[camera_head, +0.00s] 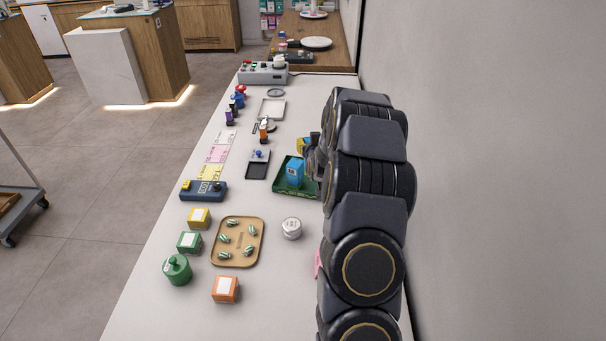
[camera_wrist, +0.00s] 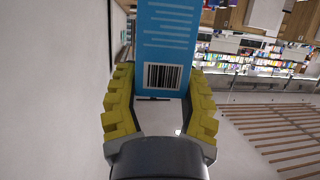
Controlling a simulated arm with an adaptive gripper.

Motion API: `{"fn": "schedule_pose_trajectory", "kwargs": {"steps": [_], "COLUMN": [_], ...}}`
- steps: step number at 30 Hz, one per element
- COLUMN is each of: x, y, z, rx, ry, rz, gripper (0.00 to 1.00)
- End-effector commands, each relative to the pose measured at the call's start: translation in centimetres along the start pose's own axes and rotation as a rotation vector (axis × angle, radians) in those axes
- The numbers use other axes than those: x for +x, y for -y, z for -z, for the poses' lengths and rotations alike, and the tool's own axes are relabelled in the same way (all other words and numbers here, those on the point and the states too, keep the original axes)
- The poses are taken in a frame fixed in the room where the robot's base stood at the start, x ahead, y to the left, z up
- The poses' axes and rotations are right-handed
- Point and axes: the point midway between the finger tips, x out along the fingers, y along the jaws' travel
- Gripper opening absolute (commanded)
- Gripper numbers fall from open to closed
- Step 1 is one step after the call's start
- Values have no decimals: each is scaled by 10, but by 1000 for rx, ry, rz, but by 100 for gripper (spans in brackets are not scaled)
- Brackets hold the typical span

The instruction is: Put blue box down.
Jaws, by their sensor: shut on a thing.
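The blue box (camera_head: 295,173) is over the green tray (camera_head: 297,191) on the counter in the head view. I cannot tell whether its base touches the tray. In the wrist view the blue box (camera_wrist: 165,48) stands between the yellow fingers of my gripper (camera_wrist: 160,95), with white print and a barcode facing the camera. My gripper is shut on it. In the head view my gripper (camera_head: 306,148) is just behind and right of the box, partly hidden by my arm.
A dark scale-like tray (camera_head: 258,164) lies left of the green tray. A silver tin (camera_head: 292,228) and a tan tray (camera_head: 238,242) with several striped pieces stand nearer. Yellow (camera_head: 199,218), green (camera_head: 189,242) and orange (camera_head: 226,289) boxes line the front left. The wall is close on the right.

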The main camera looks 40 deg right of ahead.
Motion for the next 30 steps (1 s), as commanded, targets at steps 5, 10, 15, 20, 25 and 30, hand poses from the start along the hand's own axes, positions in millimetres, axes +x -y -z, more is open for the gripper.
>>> {"fn": "schedule_pose_trajectory", "kwargs": {"steps": [5,10,15,20,25,30], "x": [8,21,50,77,103,129], "y": [-5,-8,-10,-11,-12,-13], "z": [-3,-6,-8,-9,-11,-25], "rx": [30,38,37,39,38,37], "ry": [-4,-4,-5,-7,-7,-3], "rz": [-84,-109,-110,-110,-109,-109], "gripper": [9,9,9,9,9,9]}}
